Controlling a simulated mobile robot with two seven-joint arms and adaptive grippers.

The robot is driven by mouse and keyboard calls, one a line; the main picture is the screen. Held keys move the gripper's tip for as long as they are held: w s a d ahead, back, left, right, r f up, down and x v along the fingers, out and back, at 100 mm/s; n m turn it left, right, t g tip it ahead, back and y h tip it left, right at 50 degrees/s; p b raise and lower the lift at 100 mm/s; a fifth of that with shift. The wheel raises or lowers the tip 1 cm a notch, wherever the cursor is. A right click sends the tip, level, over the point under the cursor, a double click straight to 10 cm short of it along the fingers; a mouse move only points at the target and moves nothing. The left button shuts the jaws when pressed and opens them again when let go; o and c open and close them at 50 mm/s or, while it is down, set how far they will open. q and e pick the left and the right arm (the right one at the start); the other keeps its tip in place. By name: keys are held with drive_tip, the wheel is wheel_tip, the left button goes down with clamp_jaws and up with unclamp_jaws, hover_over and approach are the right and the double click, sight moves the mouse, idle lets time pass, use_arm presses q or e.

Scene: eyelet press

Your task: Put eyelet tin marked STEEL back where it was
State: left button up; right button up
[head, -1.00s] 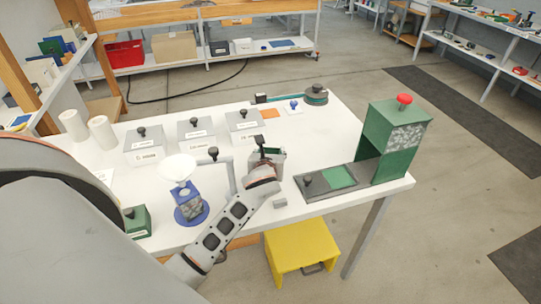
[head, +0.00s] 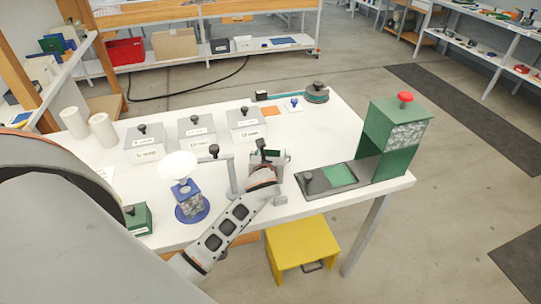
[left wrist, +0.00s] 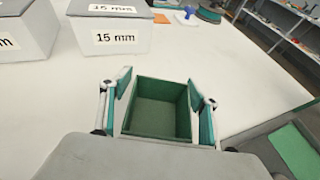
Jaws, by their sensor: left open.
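My left gripper (head: 264,157) is open over the white table (head: 330,115), left of the green press. In the left wrist view its two teal-padded fingers (left wrist: 160,88) stand on either side of an open-topped, empty-looking green box (left wrist: 160,103); I cannot tell whether they touch it. A green tin (head: 138,220) with a dark knob and a small label sits at the table's front left. No STEEL marking is legible. My right gripper is not in view.
The green press (head: 395,140) with a red knob stands at the right, its base plate (head: 330,178) towards the gripper. A yellow stool (head: 302,245) is below.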

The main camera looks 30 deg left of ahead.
use_arm(q)
drive_tip(key=v, duration=1.1)
drive_tip(key=shift+s+d+r, duration=0.15)
drive_tip(key=shift+d, duration=0.05)
drive_tip(key=shift+s+d+r, duration=0.1)
drive_tip(key=shift+s+r, duration=0.05)
drive_tip(key=shift+s, duration=0.1)
